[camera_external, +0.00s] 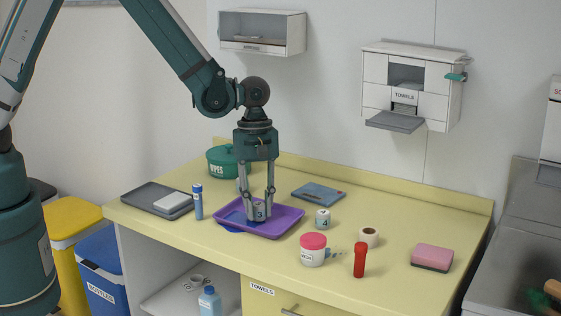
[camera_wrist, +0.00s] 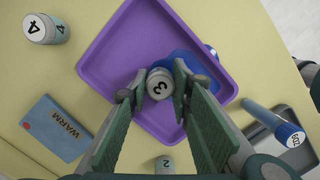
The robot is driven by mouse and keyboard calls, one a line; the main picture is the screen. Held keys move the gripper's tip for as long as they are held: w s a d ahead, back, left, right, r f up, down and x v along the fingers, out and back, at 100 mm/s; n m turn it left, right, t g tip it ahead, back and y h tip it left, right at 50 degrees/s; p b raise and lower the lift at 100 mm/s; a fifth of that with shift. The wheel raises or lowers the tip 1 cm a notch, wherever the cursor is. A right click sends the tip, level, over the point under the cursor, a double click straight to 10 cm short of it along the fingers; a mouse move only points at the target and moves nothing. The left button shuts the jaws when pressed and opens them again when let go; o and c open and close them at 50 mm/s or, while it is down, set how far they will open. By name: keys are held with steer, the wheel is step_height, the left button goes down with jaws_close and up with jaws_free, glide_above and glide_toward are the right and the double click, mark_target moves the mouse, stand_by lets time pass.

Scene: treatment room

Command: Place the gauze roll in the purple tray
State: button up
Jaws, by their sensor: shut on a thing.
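The gauze roll (camera_external: 369,238), white with a brown core, appears to be the small roll standing on the yellow counter right of the tray. It is not in the wrist view. The purple tray (camera_external: 287,222) lies on the counter below my gripper (camera_external: 260,212); its floor also shows in the wrist view (camera_wrist: 110,60). My gripper, pointing down over the tray, is shut on a small pale cylinder marked 3 (camera_wrist: 159,84). Whether the cylinder touches the tray floor I cannot tell. A blue item (camera_wrist: 183,65) lies in the tray, partly hidden by the gripper.
A cylinder marked 4 (camera_external: 322,218) and a pink-lidded jar (camera_external: 313,250) stand between tray and gauze roll. A red bottle (camera_external: 360,260) stands in front of the roll, a pink sponge (camera_external: 432,257) to its right. A blue-capped tube (camera_external: 197,202) stands left of the tray.

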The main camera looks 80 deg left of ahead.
steer(key=shift+f, duration=0.2)
steer(key=o, duration=0.7)
steer(key=shift+r, duration=0.1)
steer(key=shift+r, duration=0.1)
steer(key=shift+a+r, duration=0.3)
steer(key=shift+r, duration=1.7)
steer(key=shift+a+r, duration=0.3)
steer(key=shift+r, duration=1.7)
steer(key=shift+a+r, duration=0.3)
steer(key=shift+r, duration=1.7)
